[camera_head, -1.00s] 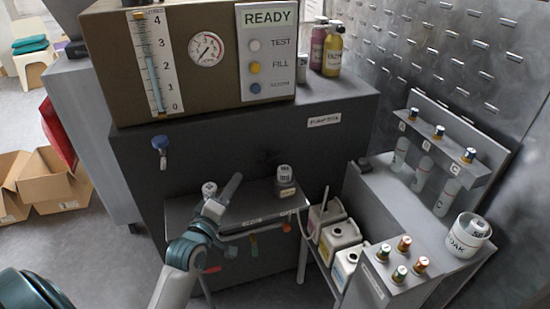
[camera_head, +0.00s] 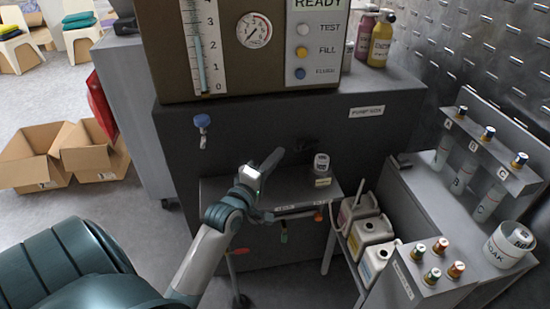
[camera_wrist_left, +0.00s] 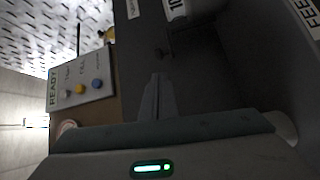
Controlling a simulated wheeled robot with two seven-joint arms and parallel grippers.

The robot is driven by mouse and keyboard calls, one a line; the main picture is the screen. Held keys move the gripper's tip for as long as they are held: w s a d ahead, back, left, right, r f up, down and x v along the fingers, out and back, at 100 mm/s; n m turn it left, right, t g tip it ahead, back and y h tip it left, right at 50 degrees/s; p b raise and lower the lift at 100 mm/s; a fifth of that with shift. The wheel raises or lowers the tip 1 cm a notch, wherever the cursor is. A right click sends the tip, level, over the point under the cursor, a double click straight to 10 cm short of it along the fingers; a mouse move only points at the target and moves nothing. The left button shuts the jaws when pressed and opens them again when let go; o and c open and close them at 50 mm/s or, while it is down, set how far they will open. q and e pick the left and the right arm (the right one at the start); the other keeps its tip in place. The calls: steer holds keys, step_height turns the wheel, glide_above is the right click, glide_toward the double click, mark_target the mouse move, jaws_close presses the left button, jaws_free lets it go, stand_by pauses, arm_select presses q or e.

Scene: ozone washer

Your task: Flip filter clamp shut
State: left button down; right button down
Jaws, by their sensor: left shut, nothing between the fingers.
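My left gripper (camera_head: 277,154) is shut and empty, in front of the dark cabinet face above the grey shelf. Its shut fingers also show in the left wrist view (camera_wrist_left: 158,82), pointing at the dark face. A small dark fitting (camera_head: 306,145) sits on that face just right of the fingertips, apart from them. It shows beyond the fingertips in the left wrist view (camera_wrist_left: 163,50). It may be the filter clamp, but it is too dark to tell its shape or whether it is open. My right gripper is not in view.
A small labelled jar (camera_head: 321,170) stands on the shelf (camera_head: 290,190), right of my left gripper. A blue knob (camera_head: 202,121) is on the cabinet (camera_head: 240,125) at left. Jugs (camera_head: 374,257) and a bottle rack (camera_head: 485,150) are at right. Cardboard boxes (camera_head: 90,160) lie at far left.

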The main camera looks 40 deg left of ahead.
arm_select(q)
steer(key=w+a, duration=0.1)
steer(key=w, duration=0.6)
steer(key=shift+w+r+p, duration=0.2)
steer(key=shift+w+p, duration=0.05)
steer(key=shift+p, duration=0.1)
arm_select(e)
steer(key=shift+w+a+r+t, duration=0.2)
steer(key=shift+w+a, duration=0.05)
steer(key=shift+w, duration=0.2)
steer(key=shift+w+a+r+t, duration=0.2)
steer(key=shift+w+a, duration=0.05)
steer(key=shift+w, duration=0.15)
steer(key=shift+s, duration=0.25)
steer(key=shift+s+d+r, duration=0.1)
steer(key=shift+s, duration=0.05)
